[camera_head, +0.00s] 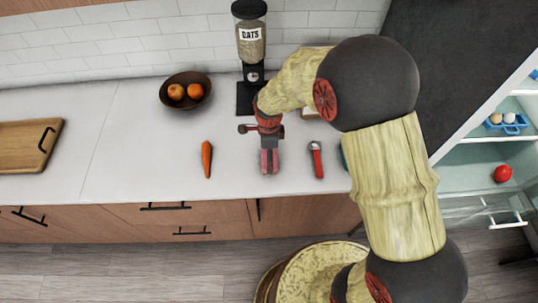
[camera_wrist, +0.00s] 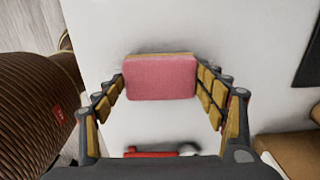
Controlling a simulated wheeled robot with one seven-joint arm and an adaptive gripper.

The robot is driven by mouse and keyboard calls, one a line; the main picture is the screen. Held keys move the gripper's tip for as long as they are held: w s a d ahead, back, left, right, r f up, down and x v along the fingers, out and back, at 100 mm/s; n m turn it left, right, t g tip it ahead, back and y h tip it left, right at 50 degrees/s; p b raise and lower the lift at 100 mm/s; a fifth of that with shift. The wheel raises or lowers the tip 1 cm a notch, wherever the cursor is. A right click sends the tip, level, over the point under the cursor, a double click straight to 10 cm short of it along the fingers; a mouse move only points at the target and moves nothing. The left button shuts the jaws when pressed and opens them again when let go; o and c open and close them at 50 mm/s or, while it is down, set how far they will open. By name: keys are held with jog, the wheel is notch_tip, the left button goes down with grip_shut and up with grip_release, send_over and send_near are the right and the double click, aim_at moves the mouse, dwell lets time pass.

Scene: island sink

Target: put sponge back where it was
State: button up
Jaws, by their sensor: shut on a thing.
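The sponge (camera_wrist: 160,78) is pink with a thin yellowish layer, seen in the wrist view between the two fingers. My gripper (camera_wrist: 160,85) is shut on it, one finger on each side. In the head view my gripper (camera_head: 269,160) points down over the white counter (camera_head: 140,160), between a carrot and a red-handled tool, with the pink sponge (camera_head: 269,162) at its tips. I cannot tell whether the sponge touches the counter.
A carrot (camera_head: 207,159) lies left of my gripper and a red-handled tool (camera_head: 316,160) right of it. Behind stand a fruit bowl (camera_head: 185,91) and an oats dispenser (camera_head: 250,45). A cutting board (camera_head: 28,146) lies far left. An open fridge (camera_head: 490,160) is at right.

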jog(key=shift+f, duration=0.15)
jog(key=o, duration=1.1)
notch_tip(320, 180, up, 13)
jog(key=p, duration=0.1)
jog(key=shift+f, duration=0.2)
jog(key=s+d+r+n+t, duration=0.2)
jog(key=s+d+r+n, duration=0.35)
jog(key=r, duration=0.35)
jog(key=s+d+r+n+t, duration=0.2)
jog(key=s+d+r+n, duration=0.35)
jog(key=r, duration=0.35)
jog(key=s+d+r+n+t, duration=0.1)
jog(key=s+d+r+n, duration=0.1)
jog(key=s+n, duration=0.5)
jog(key=shift+s+d+r+t, duration=0.25)
jog(key=shift+s+d, duration=0.45)
jog(key=shift+s, duration=0.35)
